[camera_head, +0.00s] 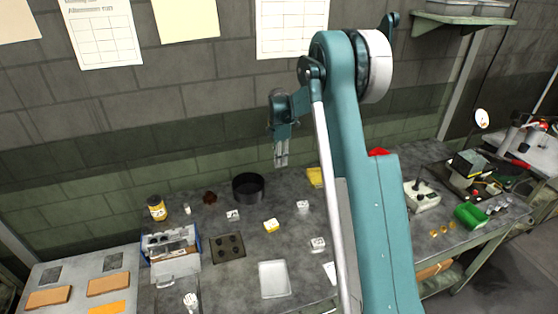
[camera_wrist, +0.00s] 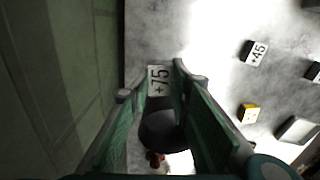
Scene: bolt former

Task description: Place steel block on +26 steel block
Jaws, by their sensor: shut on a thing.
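My gripper (camera_head: 281,162) hangs in the air over the back of the bench, fingers down. In the wrist view it is shut on a small pale steel block marked +75 (camera_wrist: 158,80). A steel block marked +45 (camera_wrist: 256,52) lies on the bench, right of the held block in that view. Another steel block (camera_wrist: 315,72) is cut off at the right edge. In the head view, small pale blocks lie on the bench below the gripper: one at left (camera_head: 233,215), one at right (camera_head: 303,206) and one nearer (camera_head: 318,244). I cannot read a +26 label.
A black round pot (camera_head: 248,187) stands left of and below the gripper in the head view. A yellow-and-white block (camera_head: 271,225) lies among the pale blocks. A wall stands behind.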

